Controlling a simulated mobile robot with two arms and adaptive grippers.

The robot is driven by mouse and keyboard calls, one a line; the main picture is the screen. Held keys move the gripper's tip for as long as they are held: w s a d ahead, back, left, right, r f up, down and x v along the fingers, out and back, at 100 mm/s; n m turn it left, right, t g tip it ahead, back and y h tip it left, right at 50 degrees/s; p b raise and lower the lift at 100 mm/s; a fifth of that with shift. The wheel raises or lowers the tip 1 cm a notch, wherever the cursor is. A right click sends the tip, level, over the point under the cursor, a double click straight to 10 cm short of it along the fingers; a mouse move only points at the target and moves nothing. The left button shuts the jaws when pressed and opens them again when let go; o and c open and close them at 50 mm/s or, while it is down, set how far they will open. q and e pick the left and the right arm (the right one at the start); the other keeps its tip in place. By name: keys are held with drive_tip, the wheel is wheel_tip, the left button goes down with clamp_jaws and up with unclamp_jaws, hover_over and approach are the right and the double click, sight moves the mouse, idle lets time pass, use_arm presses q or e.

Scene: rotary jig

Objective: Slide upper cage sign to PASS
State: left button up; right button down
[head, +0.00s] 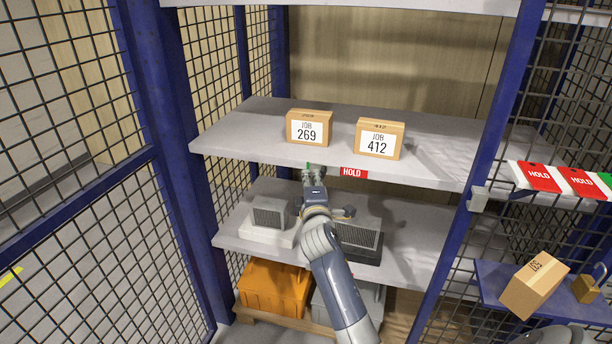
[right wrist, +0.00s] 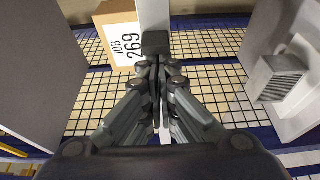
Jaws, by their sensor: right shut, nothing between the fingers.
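The upper shelf (head: 245,140) carries a sign (head: 353,172) on its front edge. Its red HOLD part shows just right of my right gripper (head: 314,172). A small green patch (head: 308,165) shows at the fingertips; whether it is part of the same sign I cannot tell. My right gripper is shut and empty, raised in front of the shelf edge, and hides the edge behind it. In the right wrist view, the closed fingers (right wrist: 155,45) point at the pale shelf edge (right wrist: 152,14); contact cannot be told. My left gripper is not in view.
Boxes JOB 269 (head: 309,128) and JOB 412 (head: 380,138) stand on the upper shelf. Grey units (head: 268,222) sit on the lower shelf, close to my arm. Blue posts (head: 165,120) and mesh flank the opening. More HOLD signs (head: 538,177) are at right.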

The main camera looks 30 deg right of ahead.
sight(337, 172)
drive_tip(key=s+d+p, duration=0.1)
drive_tip(key=s+d, duration=0.1)
drive_tip(key=s, duration=0.1)
drive_tip(key=s+d+p, duration=0.2)
drive_tip(key=s+d, duration=0.1)
drive_tip(key=shift+d+r, duration=0.1)
drive_tip(key=shift+r, duration=0.05)
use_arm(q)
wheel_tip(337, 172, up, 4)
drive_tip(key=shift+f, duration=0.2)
use_arm(e)
drive_tip(key=shift+w, duration=0.1)
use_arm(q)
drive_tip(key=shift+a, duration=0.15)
